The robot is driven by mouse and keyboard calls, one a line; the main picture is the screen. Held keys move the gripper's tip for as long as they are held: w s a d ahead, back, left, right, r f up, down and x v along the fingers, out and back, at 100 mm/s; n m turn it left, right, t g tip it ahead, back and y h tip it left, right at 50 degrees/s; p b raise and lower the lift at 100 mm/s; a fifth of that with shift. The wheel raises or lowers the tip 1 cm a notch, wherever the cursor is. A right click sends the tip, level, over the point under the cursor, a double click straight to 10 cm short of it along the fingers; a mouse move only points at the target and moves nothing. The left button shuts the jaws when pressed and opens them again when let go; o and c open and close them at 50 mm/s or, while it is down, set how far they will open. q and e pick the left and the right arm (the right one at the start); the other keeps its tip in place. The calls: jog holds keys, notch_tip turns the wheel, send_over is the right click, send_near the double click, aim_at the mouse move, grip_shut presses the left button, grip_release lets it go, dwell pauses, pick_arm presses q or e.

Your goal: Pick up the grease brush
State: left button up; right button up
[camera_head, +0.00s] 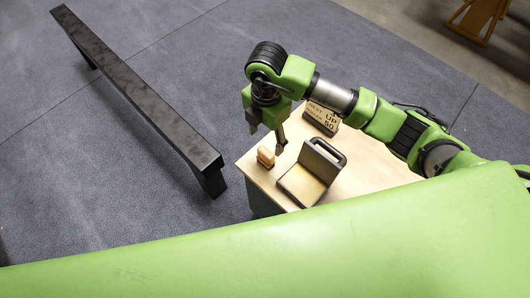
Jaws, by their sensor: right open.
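A small tan, wooden-looking block (266,156) stands near the left edge of a light wooden table top (258,179). It may be the grease brush, but it is too small to tell, and I see no bristles clearly. My right gripper (267,134) hangs above that block, pointing down, with its dark fingers apart and nothing between them. The fingertips look a little above and behind the block, not touching it. My left gripper is not in view.
A dark-framed tan pan or box with a black handle (305,183) stands right of the block. A lettered sign (323,117) stands behind. A long black beam (140,88) stands on the grey floor at left. A wooden frame (477,17) is far right.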

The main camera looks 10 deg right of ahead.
aim_at(266, 151)
notch_tip(266, 151, down, 4)
jog(key=shift+f, duration=0.65)
notch_tip(266, 151, down, 5)
jog(key=shift+r+p, duration=0.1)
jog(key=shift+p, duration=0.25)
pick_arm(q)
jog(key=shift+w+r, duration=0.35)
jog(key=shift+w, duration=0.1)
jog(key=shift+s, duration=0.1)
pick_arm(e)
jog(key=c, duration=1.2)
